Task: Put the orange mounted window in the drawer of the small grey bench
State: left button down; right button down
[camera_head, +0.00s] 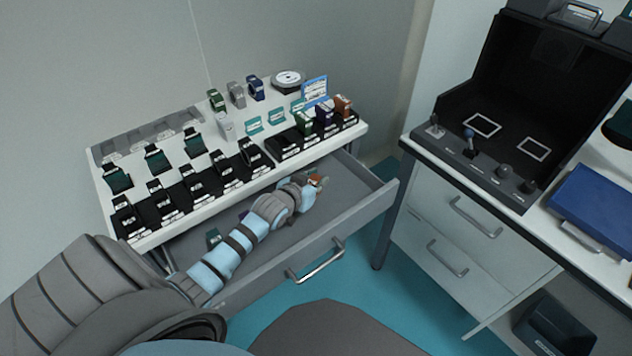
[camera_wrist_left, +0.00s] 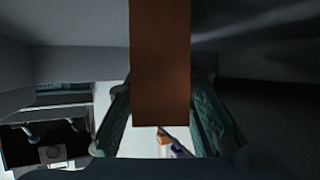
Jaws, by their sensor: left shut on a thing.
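My left gripper (camera_head: 311,184) is down inside the open drawer (camera_head: 345,208) of the small grey bench (camera_head: 358,128). It is shut on the orange mounted window (camera_head: 322,181), which shows only as a small orange patch beyond the fingers. In the left wrist view the orange block (camera_wrist_left: 160,70) fills the gap between the two fingertips (camera_wrist_left: 160,105). Whether the window touches the drawer floor cannot be told. My forearm hides part of the drawer. My right gripper is not in view.
Several mounted optics stand in rows on the bench top, including a brown-orange one (camera_head: 343,105) at its right end. A small dark green item (camera_head: 214,237) lies in the drawer's left part. A cabinet with a black enclosure (camera_head: 530,90) stands to the right. The drawer's right part has bare floor.

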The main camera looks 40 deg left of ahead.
pick_arm(q)
jog(key=c, duration=1.8)
grip_release()
jog(key=shift+f, duration=0.15)
jog(key=o, duration=0.4)
jog(key=shift+s+r, duration=0.15)
jog(key=shift+r, duration=0.1)
jog(key=p+v, duration=0.5)
jog(key=v, duration=0.6)
jog(key=shift+s+r, duration=0.2)
jog(key=shift+s, duration=0.1)
jog(key=shift+r, duration=0.1)
